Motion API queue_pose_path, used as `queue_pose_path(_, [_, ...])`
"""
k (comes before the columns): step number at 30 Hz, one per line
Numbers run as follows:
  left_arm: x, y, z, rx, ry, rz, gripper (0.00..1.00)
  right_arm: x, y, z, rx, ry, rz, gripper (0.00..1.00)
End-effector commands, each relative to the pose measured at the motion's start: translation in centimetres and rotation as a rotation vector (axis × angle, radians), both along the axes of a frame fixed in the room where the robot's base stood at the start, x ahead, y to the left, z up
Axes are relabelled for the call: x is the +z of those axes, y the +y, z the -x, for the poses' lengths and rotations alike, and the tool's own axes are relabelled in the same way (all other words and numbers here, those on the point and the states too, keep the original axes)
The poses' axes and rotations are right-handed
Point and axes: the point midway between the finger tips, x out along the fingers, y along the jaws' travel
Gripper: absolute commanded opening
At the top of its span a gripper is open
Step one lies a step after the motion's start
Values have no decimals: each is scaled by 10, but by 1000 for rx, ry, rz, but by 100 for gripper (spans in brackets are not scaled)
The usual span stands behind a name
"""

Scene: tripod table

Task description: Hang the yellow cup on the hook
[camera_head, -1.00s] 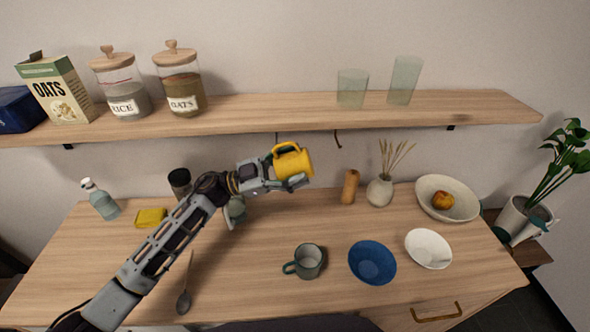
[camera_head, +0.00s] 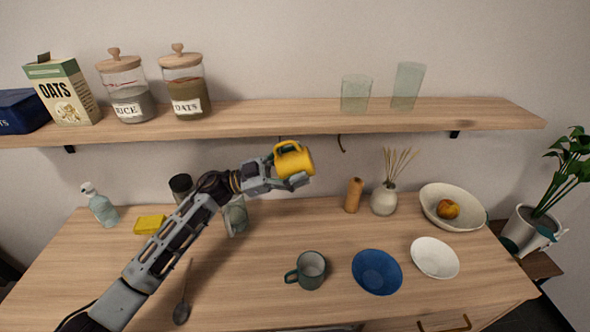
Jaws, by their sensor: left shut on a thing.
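The yellow cup (camera_head: 296,163) is held in the air just below the shelf, tilted, with its handle on its upper left side. My left gripper (camera_head: 287,178) is shut on it, with a finger along its lower side. A dark hook (camera_head: 341,144) hangs from the underside of the shelf, to the right of the cup and apart from it. A second hook (camera_head: 281,139) shows only in part just above the cup; the rest is hidden. My right gripper is not in view.
The shelf (camera_head: 440,116) holds jars, an oats box and two glasses (camera_head: 406,86). On the counter (camera_head: 240,290) stand a green mug (camera_head: 308,270), a blue bowl (camera_head: 377,271), a white bowl (camera_head: 434,257), a wooden cylinder (camera_head: 354,195) and a reed vase (camera_head: 384,199). Space under the right hook is clear.

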Motion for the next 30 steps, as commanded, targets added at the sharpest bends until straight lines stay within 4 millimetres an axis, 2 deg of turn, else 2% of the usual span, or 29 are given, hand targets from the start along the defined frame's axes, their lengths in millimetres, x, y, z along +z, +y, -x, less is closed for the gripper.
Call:
queue_pose_path(1, [7,4,-11,23,1,9,23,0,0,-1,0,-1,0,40])
queue_pose_path(7, [5,4,-17,23,2,9,23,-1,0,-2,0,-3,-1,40])
queue_pose_path(9, [4,3,-20,22,3,9,11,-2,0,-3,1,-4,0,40])
queue_pose_path(10, [4,3,-20,21,3,9,11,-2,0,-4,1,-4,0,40])
queue_pose_path(11, [3,3,-21,21,3,9,4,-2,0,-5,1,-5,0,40])
queue_pose_path(18, [-5,2,-19,18,2,6,1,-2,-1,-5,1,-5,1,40])
queue_pose_path(30, [-9,1,-17,13,0,5,0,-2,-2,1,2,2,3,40])
